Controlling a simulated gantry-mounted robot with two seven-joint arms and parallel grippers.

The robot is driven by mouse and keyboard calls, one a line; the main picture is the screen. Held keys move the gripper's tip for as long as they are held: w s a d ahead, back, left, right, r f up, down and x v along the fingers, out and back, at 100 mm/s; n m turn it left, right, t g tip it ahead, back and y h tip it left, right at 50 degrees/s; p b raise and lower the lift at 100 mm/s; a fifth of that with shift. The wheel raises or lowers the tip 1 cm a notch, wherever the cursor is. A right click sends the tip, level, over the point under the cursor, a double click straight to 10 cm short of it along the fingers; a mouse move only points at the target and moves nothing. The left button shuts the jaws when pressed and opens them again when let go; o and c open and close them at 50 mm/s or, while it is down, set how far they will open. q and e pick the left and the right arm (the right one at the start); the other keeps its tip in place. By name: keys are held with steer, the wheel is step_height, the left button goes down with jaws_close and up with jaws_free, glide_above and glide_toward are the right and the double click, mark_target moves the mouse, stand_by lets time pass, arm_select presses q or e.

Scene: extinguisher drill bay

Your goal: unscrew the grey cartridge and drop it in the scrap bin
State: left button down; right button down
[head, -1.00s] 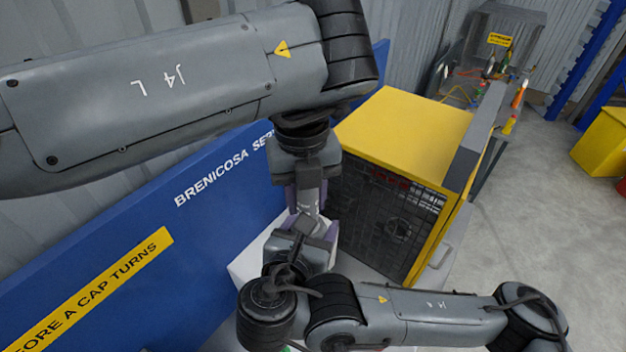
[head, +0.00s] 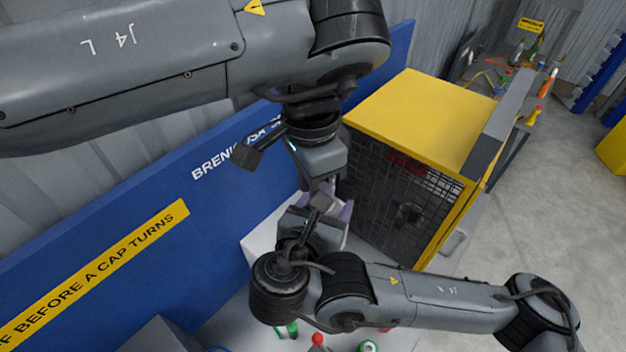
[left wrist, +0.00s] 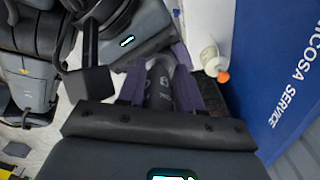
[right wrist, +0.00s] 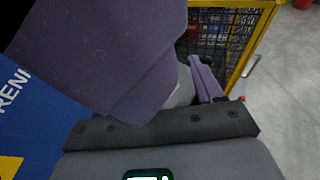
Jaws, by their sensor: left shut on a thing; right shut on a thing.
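The grey cartridge (left wrist: 160,92), a dark grey cylinder with pale lettering, lies between the purple fingers of my left gripper (left wrist: 160,78) in the left wrist view. That gripper is shut on it. In the head view my left gripper (head: 322,184) comes down from above and meets my right gripper (head: 328,208) in front of the caged cabinet. My right gripper is shut on a pale grey part (right wrist: 184,88), mostly hidden by a large purple finger in the right wrist view. I cannot tell where the two held pieces join. I cannot make out the scrap bin for certain.
The yellow cabinet (head: 425,110) with a black mesh front stands close behind the grippers. The blue panel (head: 110,255) stands at left. A white bottle (left wrist: 209,58) with an orange cap shows beside the left gripper. A yellow container (head: 613,150) is at the far right, across open floor.

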arm_select(q)
steer(key=c, duration=0.8)
jaws_free()
steer(key=shift+s+d, duration=0.1)
steer(key=shift+o, duration=0.2)
